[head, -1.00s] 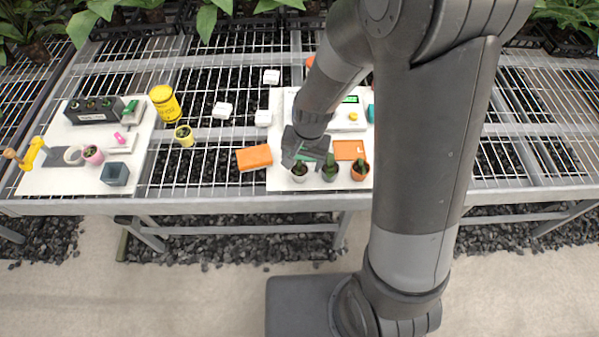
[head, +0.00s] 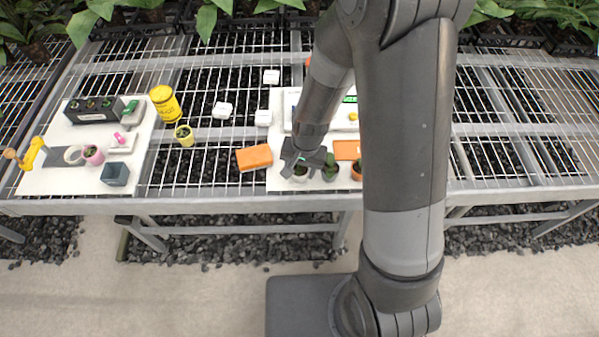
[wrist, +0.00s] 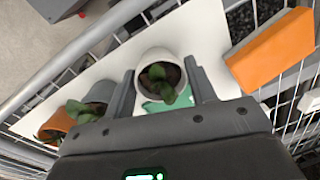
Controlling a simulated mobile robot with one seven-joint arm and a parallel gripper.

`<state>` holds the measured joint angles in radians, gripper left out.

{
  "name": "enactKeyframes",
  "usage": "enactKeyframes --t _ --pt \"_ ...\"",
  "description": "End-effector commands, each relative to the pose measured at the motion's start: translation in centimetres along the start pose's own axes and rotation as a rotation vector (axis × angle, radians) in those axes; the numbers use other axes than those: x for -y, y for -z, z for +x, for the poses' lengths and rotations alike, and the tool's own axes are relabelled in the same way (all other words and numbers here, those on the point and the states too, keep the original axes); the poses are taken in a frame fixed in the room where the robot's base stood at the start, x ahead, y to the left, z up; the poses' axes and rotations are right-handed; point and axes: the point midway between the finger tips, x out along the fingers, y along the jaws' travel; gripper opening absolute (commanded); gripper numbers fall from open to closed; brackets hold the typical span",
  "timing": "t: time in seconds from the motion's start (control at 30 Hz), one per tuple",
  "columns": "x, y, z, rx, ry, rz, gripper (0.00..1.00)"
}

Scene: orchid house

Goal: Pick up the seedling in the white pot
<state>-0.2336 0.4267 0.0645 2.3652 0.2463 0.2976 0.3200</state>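The white pot (head: 299,178) with a small green seedling stands at the front of the right white board, partly hidden by my gripper (head: 302,163). In the wrist view the white pot (wrist: 150,58) lies between the two fingers of my gripper (wrist: 160,66), with dark soil and green leaves (wrist: 160,80) showing. The fingers are open, one on each side of the pot. A small gap shows at the right finger; whether the left finger touches the pot I cannot tell.
A grey pot (head: 330,174) and an orange pot (head: 356,171), both with plants, stand just right of the white pot. An orange block (head: 254,157) lies to its left. The bench's front rail (head: 230,206) runs close in front.

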Motion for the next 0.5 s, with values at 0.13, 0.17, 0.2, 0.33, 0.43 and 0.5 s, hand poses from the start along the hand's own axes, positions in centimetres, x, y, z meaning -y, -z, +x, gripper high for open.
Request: enactKeyframes --t 0.13,0.17,0.2,0.33,0.43,0.5 --pt "0.00 0.00 -0.01 0.000 0.000 0.000 0.38" --pt "-0.01 0.00 -0.01 0.000 0.000 0.000 0.36" --pt "-0.01 0.00 -0.01 0.000 0.000 0.000 0.33" --pt "-0.01 0.00 -0.01 0.000 0.000 0.000 0.23" --pt "-0.01 0.00 -0.01 0.000 0.000 0.000 0.23" --pt "-0.01 0.00 -0.01 0.000 0.000 0.000 0.23"
